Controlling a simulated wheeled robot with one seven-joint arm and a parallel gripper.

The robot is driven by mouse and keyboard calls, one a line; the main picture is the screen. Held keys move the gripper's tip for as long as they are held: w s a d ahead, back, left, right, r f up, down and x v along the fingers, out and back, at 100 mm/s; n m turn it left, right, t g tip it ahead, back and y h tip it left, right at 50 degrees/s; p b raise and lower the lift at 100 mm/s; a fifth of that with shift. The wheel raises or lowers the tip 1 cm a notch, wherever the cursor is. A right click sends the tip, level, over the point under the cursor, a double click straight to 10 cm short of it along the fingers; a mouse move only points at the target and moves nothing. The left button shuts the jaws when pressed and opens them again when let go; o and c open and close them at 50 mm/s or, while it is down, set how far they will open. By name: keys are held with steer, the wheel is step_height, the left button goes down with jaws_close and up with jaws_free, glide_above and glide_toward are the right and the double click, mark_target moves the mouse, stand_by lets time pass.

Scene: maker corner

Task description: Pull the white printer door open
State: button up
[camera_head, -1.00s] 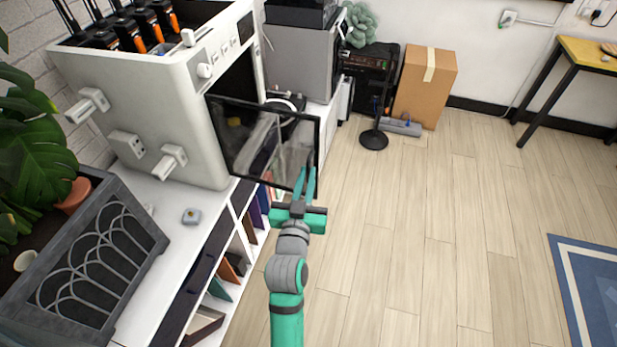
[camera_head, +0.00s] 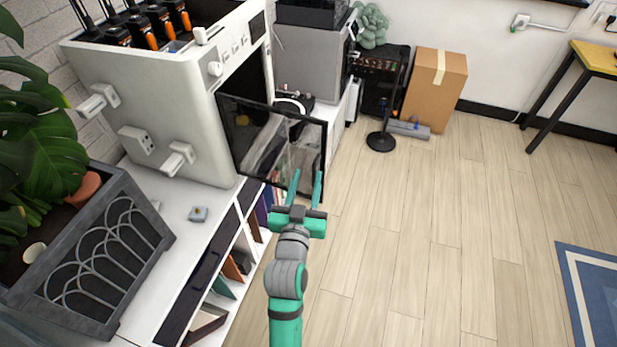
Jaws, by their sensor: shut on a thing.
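The printer (camera_head: 180,100) is a large white machine on the white shelf unit. Its door (camera_head: 270,140), a dark-framed glass panel, stands swung out from the front, with the dark opening (camera_head: 248,85) showing behind it. My gripper (camera_head: 306,180) is at the lower right corner of the door, with its teal fingers on the free edge. The fingers show a gap between them, and the exact contact is hard to see.
The white shelf unit (camera_head: 180,240) runs along the left, with a planter (camera_head: 95,255) at its near end. A black stand (camera_head: 382,140) and a cardboard box (camera_head: 435,85) are at the back. The wooden floor (camera_head: 430,230) to the right is clear.

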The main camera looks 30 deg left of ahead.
steer(key=v, duration=0.9)
steer(key=shift+s+d, duration=0.2)
steer(key=shift+s, duration=0.1)
steer(key=shift+d, duration=0.1)
